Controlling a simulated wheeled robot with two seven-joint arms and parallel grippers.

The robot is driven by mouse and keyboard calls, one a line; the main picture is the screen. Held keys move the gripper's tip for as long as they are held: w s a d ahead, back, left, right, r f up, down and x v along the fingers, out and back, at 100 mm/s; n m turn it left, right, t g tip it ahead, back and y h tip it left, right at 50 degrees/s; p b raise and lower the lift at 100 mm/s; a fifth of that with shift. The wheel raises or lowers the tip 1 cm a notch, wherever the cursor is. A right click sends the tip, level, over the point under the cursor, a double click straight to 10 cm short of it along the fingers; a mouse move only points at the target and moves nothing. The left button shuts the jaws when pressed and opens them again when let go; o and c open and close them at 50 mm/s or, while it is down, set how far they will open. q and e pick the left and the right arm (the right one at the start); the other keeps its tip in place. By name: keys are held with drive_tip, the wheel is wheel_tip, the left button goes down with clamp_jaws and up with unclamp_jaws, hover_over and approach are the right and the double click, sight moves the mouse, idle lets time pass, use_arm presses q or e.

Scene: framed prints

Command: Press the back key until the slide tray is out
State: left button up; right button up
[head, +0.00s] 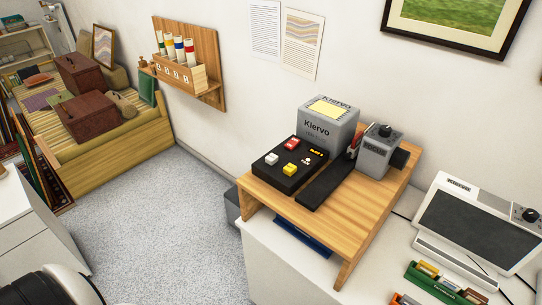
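A black control box (303,171) lies on a wooden stand. It carries a red key (291,144), a white key (271,158) and a yellow key (290,169), plus a small lit display too small to read surely. I cannot tell which key is the back key. Beside it is the grey projector (318,127) labelled Kiervo, with a yellow note on top and a lens part (379,155) marked FOCUS. A long black bar (326,187), maybe the slide tray or its channel, runs forward from between them. Neither of my grippers is in view.
The wooden stand (385,205) is on a white table. A light panel (478,225) and a green rack (436,287) of slides lie to the right. A wall shelf (190,78), a bench (120,145) and a white cabinet (35,235) are at left. Grey floor between is clear.

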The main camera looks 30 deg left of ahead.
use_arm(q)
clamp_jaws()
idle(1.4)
